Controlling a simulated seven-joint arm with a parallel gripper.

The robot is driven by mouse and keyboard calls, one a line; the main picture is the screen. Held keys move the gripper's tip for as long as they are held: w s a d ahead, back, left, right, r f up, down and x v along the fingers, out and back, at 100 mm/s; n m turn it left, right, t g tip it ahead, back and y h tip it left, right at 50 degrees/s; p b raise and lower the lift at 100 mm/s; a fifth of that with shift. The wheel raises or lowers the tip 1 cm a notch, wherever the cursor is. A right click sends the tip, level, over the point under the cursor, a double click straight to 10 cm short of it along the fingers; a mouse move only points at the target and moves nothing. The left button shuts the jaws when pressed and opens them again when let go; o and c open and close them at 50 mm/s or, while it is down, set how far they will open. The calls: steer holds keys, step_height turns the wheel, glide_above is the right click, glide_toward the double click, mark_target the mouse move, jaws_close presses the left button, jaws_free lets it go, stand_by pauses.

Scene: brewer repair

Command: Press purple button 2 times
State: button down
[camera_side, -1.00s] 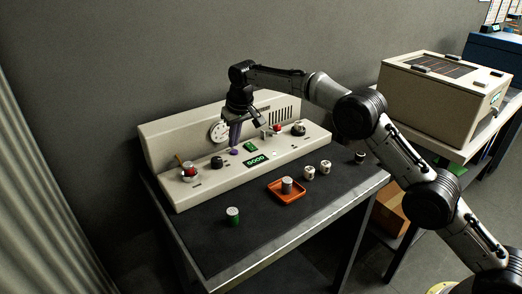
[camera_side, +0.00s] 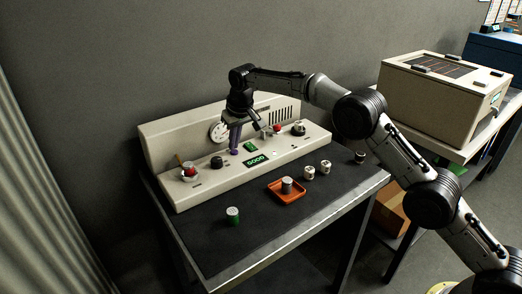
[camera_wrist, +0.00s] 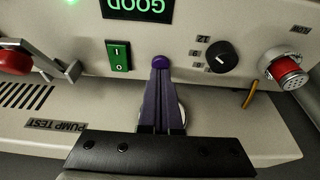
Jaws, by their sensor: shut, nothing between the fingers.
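The purple button (camera_wrist: 159,61) sits on the beige console panel, between a green rocker switch and a black knob in the wrist view. In the side view the purple button (camera_side: 234,151) shows just below my fingertips. My gripper (camera_wrist: 160,72) is shut and empty, pointing down, its fingertips right at the button's edge. In the side view my gripper (camera_side: 235,146) is over the button; whether it touches or stops just short, I cannot tell. The green display (camera_wrist: 138,8) reads GOOD.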

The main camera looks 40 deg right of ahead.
steer(key=shift+f, duration=0.5)
stand_by(0.5)
steer(key=shift+r, duration=2.25)
steer(key=shift+r, duration=1.5)
